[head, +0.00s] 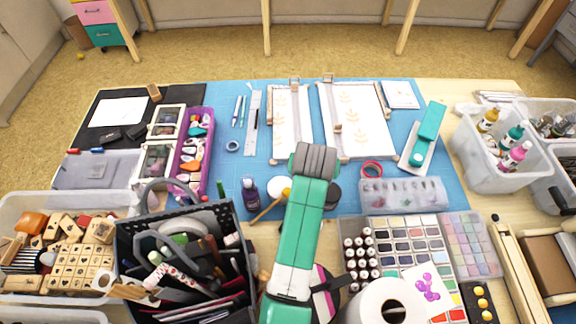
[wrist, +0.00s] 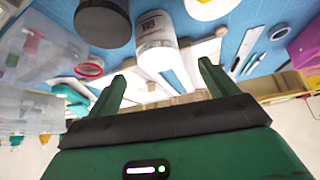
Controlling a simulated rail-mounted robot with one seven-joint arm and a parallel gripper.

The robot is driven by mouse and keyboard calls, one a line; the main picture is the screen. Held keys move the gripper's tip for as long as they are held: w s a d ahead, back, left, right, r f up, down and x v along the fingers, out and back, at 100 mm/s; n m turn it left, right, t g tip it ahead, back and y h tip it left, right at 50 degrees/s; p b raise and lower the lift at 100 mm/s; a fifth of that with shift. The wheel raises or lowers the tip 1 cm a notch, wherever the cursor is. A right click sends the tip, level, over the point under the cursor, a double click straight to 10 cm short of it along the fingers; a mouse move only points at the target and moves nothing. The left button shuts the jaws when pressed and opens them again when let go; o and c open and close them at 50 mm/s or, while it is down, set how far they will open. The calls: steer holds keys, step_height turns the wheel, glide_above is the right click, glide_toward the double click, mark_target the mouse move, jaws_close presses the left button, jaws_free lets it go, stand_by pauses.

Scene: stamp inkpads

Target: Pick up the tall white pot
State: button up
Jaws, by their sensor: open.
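The tall white pot (wrist: 157,42) shows in the wrist view at top centre, a white cylinder with a red label. My gripper (wrist: 162,72) is open, with its two dark green fingers spread wide. The pot appears beyond the fingertips, roughly in line with the gap between them, and nothing is held. A dark-lidded pot (wrist: 103,22) stands to the left of it, and a white round lid (wrist: 208,8) is to the right at the top edge. In the head view my green arm covers the middle of the table, and I cannot make out the tall pot or my fingers.
In the head view, the black-lidded pot (head: 333,194) and white lid (head: 285,186) flank my arm. A purple bottle (head: 250,193) and wooden-handled tool (head: 268,207) lie left. A black caddy (head: 128,232) stands front left. A clear stamp block (head: 404,193) is right.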

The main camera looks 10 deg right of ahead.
steer(key=shift+b+x, duration=0.5)
steer(key=shift+x, duration=0.45)
steer(key=shift+w+d+f, duration=0.1)
steer(key=shift+d+f, duration=0.15)
steer(key=b+x, duration=0.3)
steer(key=x, duration=0.2)
steer(key=shift+a, duration=0.1)
steer(key=c, duration=1.2)
step_height(320, 180, up, 10)
steer(key=p, duration=0.3)
steer(key=shift+p, duration=0.35)
